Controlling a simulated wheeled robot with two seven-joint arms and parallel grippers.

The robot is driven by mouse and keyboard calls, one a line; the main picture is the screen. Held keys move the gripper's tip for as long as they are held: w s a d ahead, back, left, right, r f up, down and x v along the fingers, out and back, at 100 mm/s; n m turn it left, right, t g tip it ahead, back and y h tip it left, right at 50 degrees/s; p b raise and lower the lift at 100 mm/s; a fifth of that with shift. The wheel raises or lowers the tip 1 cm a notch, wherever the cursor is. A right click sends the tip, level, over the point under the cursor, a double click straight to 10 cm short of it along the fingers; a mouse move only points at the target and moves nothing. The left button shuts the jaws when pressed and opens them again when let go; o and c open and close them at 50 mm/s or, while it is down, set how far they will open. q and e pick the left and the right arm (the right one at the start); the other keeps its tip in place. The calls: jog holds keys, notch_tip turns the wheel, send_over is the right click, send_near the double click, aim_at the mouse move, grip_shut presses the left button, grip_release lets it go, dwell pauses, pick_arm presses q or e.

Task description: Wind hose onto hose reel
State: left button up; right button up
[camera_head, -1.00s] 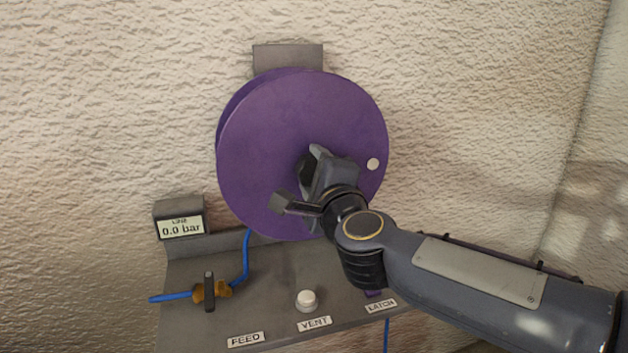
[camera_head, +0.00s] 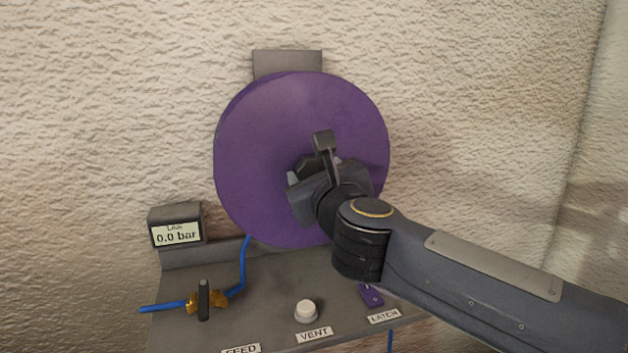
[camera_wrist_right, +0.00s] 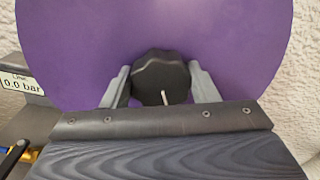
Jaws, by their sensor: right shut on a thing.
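The purple hose reel (camera_head: 260,130) is mounted on the wall and also fills the right wrist view (camera_wrist_right: 80,40). A dark lobed knob (camera_wrist_right: 160,75) sits at the reel's middle. My right gripper (camera_head: 318,172) is at the reel's face, its two fingers on either side of the knob and shut on it; the fingers show in the right wrist view (camera_wrist_right: 160,88). The blue hose (camera_head: 244,265) rises from the shelf to behind the reel, and a blue length passes through the brass feed valve (camera_head: 205,299). My left gripper is out of view.
A grey shelf (camera_head: 265,290) under the reel carries a white vent button (camera_head: 306,311) and a purple latch (camera_head: 371,295). A gauge box (camera_head: 176,229) at left reads 0.0 bar. The textured wall is close behind; the space left of the reel is free.

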jog(key=m+b, duration=0.2)
jog(key=m, duration=0.4)
jog(key=shift+f+m, duration=0.15)
jog(key=shift+m, duration=0.15)
dwell(0.5)
jog(key=o, duration=1.4)
jog(key=shift+c, duration=0.2)
jog(key=shift+d, duration=0.1)
jog(key=v, duration=0.7)
jog(key=shift+s, duration=0.35)
